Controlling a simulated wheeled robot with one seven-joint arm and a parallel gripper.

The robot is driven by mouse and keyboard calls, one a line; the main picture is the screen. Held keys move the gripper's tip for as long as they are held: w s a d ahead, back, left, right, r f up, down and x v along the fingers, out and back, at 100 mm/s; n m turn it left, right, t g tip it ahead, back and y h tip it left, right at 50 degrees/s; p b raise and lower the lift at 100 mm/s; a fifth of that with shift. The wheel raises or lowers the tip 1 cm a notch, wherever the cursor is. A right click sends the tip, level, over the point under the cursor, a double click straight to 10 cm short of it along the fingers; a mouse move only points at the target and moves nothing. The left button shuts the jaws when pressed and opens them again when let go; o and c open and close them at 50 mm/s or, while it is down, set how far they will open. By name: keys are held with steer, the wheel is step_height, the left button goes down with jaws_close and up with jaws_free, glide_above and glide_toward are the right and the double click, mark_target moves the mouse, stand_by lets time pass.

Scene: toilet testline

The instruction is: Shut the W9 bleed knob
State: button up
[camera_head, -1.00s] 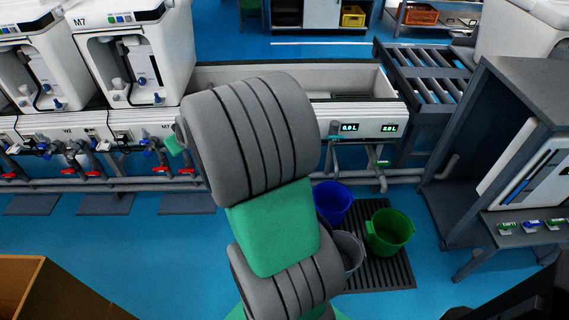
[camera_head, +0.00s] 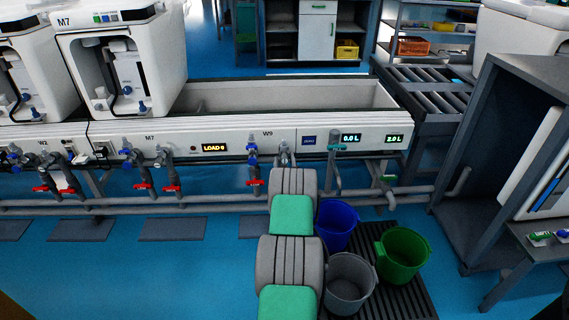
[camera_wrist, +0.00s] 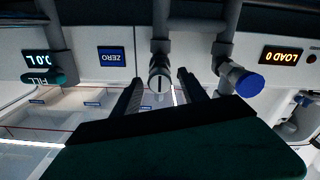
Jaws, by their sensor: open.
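The W9 station is marked by a label (camera_head: 267,133) on the white front panel of the trough. In the wrist view, which is upside down, a small grey round knob (camera_wrist: 159,84) with a pale line across its face sits on a grey vertical fitting. My gripper (camera_wrist: 161,77) is open, with one dark finger on each side of this knob. I see a gap on both sides, and cannot tell the depth between fingers and knob. A blue knob (camera_wrist: 246,82) is beside it, outside the fingers. In the head view my arm hides most of the gripper.
The blue valve (camera_head: 252,149) and its red handle (camera_head: 254,182) stand left of my arm. A teal FILL tap (camera_head: 336,147) is to the right. Blue (camera_head: 336,222), grey (camera_head: 350,280) and green (camera_head: 402,252) buckets stand below. Open floor lies at left.

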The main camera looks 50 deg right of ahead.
steer(key=shift+w+d, duration=0.4)
steer(key=shift+d, duration=0.05)
jaws_close()
stand_by(0.3)
